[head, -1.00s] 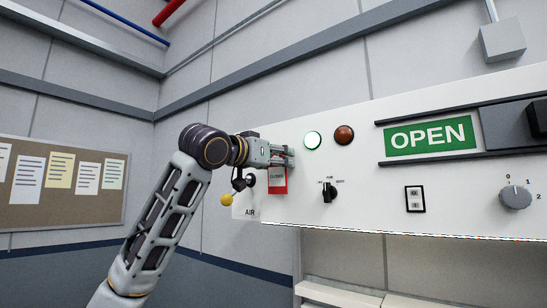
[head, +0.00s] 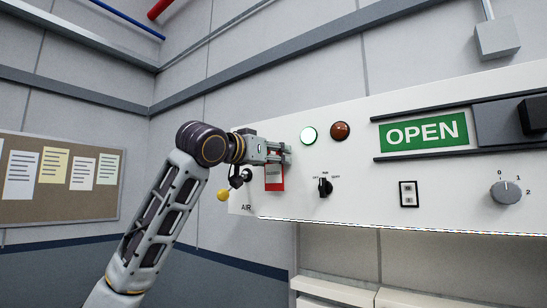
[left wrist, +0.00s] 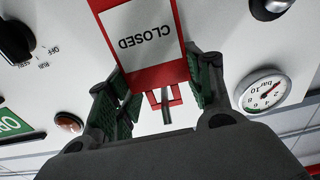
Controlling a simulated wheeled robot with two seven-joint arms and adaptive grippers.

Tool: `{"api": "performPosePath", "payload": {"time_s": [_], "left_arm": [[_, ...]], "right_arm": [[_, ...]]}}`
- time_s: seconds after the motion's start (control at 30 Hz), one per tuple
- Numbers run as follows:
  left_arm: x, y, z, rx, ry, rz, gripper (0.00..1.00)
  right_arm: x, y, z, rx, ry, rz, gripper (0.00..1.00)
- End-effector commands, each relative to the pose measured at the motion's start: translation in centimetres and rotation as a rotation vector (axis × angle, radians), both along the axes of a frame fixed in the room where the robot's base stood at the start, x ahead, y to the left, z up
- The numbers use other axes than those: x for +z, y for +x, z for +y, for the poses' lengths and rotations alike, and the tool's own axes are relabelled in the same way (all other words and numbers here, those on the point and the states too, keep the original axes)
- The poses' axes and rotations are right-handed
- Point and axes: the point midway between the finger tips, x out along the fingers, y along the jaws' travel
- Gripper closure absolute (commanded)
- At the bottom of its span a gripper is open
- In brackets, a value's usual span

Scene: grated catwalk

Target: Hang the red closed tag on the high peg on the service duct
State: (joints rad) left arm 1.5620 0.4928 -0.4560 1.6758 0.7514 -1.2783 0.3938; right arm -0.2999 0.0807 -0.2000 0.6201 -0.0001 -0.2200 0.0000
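The red closed tag (left wrist: 143,35) has a white panel reading CLOSED, upside down in the left wrist view. Its lower part also shows below my gripper in the head view (head: 275,180). My left gripper (left wrist: 160,85) has its green-padded fingers against the tag's two side edges, at the end with a small red loop. A short grey peg (left wrist: 167,113) lines up with the loop; whether it passes through is hard to tell. In the head view my left gripper (head: 287,154) is close to the white service duct (head: 350,208) and hides the tag's top. My right gripper is not in view.
A pressure gauge (left wrist: 264,91) is close beside the gripper. A yellow ball (head: 223,195) hangs below the wrist.

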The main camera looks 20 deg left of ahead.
Motion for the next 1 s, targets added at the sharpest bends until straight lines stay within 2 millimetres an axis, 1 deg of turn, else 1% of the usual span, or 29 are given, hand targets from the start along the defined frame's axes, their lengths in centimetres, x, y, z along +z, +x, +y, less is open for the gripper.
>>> {"api": "performPosePath", "payload": {"time_s": [0.03, 0.17, 0.2, 0.5, 0.67, 0.83, 1.0], "left_arm": [[0.0, 0.0, 0.0, 0.0, 0.0, 0.001, 0.42], [0.0, 0.0, 0.0, 0.0, 0.0, 0.001, 0.26], [0.0, 0.0, 0.0, 0.0, 0.0, 0.001, 0.24], [0.0, 0.0, 0.0, 0.0, 0.0, 0.0, 0.24], [0.0, -0.3, 0.2, 0.001, 0.0, 0.0, 0.24], [0.0, -1.3, 0.6, 0.001, 0.0, -0.001, 0.24], [-0.1, -3.1, 1.1, 0.0, 0.0, -0.002, 0.24]], "right_arm": [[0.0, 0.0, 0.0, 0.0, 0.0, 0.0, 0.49], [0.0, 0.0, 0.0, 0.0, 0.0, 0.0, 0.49], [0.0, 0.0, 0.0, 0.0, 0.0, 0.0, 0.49], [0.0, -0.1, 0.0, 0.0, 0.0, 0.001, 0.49], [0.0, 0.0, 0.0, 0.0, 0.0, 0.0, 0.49], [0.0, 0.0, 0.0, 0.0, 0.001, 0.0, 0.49], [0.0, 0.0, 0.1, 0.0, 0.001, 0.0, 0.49]]}}
